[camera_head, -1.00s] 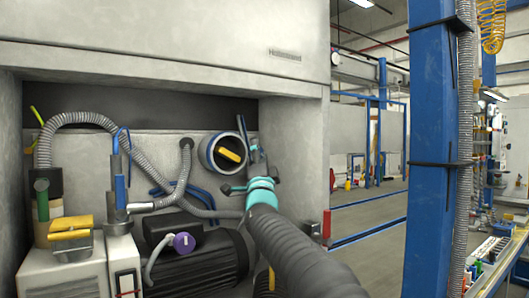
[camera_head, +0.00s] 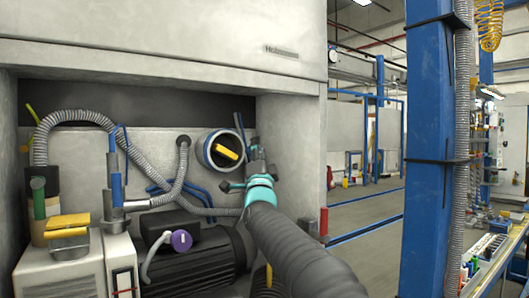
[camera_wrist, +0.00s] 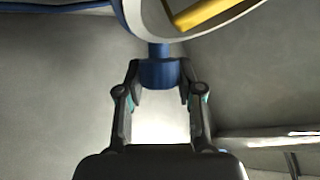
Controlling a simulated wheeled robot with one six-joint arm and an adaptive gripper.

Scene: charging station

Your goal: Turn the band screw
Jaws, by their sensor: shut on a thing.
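The band screw (camera_wrist: 159,73) is a short blue cylinder on a stem under a round blue-and-white band (camera_wrist: 215,30) in the wrist view. My gripper (camera_wrist: 161,72) has one dark finger on each side of the screw and is shut on it. In the head view the band (camera_head: 204,150) is a round collar on the back wall with a yellow bar (camera_head: 227,153) across its opening. My gripper (camera_head: 243,172) is just right of and below the band there. The screw is not clear in that view, with my arm close by.
A grey corrugated hose (camera_head: 85,116) arches at the left above white boxes (camera_head: 77,262). A dark motor (camera_head: 195,260) and a purple knob (camera_head: 181,240) sit below the band. Thin blue tubes run along the wall behind. The niche's right wall (camera_head: 290,165) is close to my arm.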

